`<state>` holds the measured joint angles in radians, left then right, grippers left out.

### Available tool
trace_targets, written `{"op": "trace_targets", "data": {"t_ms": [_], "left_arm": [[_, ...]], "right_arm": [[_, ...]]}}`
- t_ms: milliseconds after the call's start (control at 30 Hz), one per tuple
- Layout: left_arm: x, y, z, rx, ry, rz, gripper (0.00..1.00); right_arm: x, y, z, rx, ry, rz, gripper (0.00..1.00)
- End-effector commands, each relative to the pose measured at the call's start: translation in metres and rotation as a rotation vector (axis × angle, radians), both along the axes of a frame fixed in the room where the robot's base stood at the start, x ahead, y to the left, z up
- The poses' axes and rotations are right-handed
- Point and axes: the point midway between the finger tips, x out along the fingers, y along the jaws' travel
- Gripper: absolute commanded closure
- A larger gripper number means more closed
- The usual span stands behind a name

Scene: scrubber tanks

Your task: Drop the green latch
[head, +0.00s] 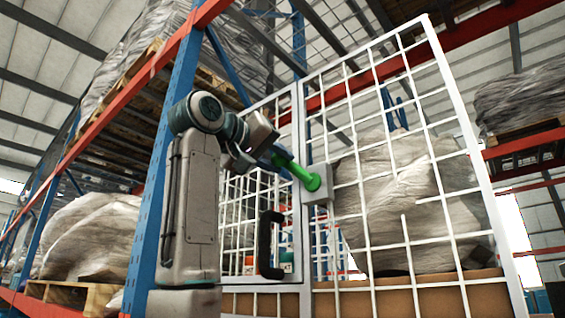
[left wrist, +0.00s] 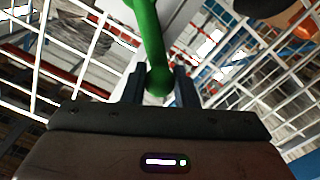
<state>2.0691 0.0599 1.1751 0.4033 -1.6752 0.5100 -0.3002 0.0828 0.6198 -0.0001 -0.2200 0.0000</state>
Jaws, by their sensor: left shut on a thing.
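The green latch (head: 297,170) is a bar with a round hub, mounted on a grey box (head: 319,199) at the edge of a white mesh gate. In the head view the bar tilts up and left from its hub. My left gripper (head: 275,155) is shut on the bar's free end. In the left wrist view the latch (left wrist: 149,35) runs down to a rounded end between the two dark fingers of the left gripper (left wrist: 158,88). My right gripper is not in view.
A black pull handle (head: 268,245) stands on the mesh gate below the latch. A white mesh panel (head: 404,245) stands to the right. A blue rack post (head: 163,165) is close behind my left arm. Wrapped pallets (head: 90,238) sit on racks around.

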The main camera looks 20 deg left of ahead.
Motion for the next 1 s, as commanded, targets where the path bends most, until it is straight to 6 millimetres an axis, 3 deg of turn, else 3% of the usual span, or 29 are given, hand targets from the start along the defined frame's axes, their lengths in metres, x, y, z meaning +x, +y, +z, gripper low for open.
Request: {"op": "trace_targets", "data": {"t_ms": [33, 500, 1000], "left_arm": [[0.001, 0.003, -0.009, -0.043, 0.017, 0.001, 1.00], [0.007, 0.017, -0.039, -0.448, 0.164, 0.000, 1.00], [0.008, 0.020, -0.056, -0.699, 0.256, -0.001, 1.00]], "right_arm": [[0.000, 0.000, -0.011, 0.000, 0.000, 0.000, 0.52], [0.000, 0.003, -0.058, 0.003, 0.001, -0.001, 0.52], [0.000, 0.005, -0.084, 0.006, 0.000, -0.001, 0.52]]}}
